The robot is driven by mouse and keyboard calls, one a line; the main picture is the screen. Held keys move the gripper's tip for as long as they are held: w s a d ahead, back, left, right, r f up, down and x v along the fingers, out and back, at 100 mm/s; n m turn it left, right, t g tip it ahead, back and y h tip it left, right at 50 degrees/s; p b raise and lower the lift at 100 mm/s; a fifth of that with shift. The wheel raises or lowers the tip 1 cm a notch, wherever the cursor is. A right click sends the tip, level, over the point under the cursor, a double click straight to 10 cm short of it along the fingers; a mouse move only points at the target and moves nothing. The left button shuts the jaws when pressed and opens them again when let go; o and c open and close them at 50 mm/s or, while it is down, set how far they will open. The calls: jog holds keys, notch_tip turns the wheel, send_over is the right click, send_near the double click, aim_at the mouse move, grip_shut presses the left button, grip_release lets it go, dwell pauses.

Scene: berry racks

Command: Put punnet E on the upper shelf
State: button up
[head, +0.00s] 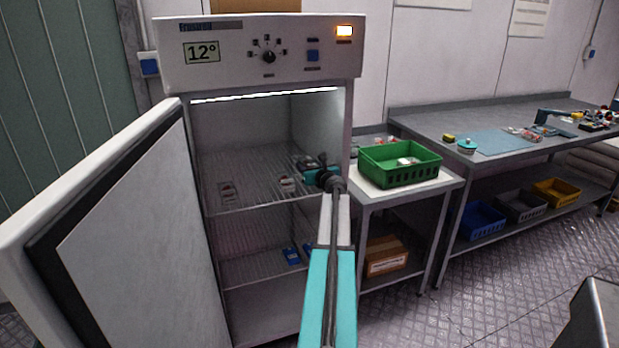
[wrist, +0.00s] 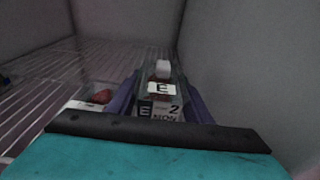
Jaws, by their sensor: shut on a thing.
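Punnet E (wrist: 163,75) is a clear box with a red item and a white block inside and a label reading "E". It sits between the two purple fingers of my gripper (wrist: 161,100), which is shut on it. In the head view my gripper (head: 306,162) is inside the open cabinet, at the right side over the upper shelf (head: 255,196). I cannot tell whether the punnet touches the wires. Two other punnets stand on this wire shelf, one at the left (head: 227,191) and one nearer the middle (head: 287,182).
The cabinet door (head: 140,230) stands open at the left. Blue packs (head: 291,256) lie on the lower shelf. A green crate (head: 400,164) stands on a side table right of the cabinet. In the wrist view a punnet with a red berry (wrist: 98,98) is close left of my gripper.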

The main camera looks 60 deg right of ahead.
notch_tip(320, 180, down, 4)
jog(key=shift+r, duration=0.1)
jog(key=shift+d+f, duration=0.2)
jog(key=shift+f, duration=0.3)
jog(key=o, duration=1.1)
jog(key=shift+s, duration=0.1)
jog(key=b+v, duration=0.1)
jog(key=v, duration=1)
jog(key=shift+s+a, duration=0.3)
jog(key=shift+a+r, duration=0.1)
jog(key=shift+a, duration=0.05)
